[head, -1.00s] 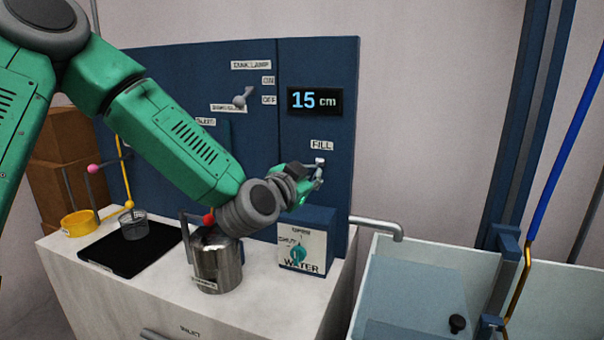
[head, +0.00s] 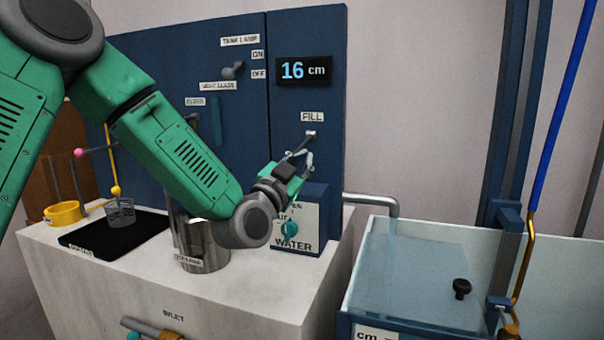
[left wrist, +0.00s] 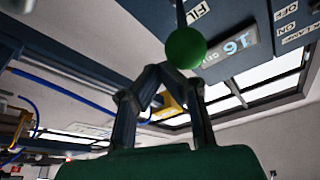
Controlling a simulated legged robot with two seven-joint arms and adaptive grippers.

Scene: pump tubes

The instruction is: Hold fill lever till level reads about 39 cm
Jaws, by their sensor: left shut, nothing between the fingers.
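The fill lever shows its pale pivot (head: 311,134) under the FILL label on the blue panel. In the left wrist view its rod ends in a green ball knob (left wrist: 186,48). The level display (head: 304,70) reads 16 cm. My left gripper (head: 303,155) is just below the pivot. In the left wrist view its dark fingers (left wrist: 165,72) are shut with nothing between them, tips close beside the knob. I cannot tell whether they touch it. My right gripper is in neither view.
A water valve box (head: 310,215) with a green knob stands below the gripper. A steel pot (head: 207,252) is partly behind my left arm. A glass tank (head: 425,240) with a spout (head: 372,200) is at right. A black mat (head: 85,240) lies at left.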

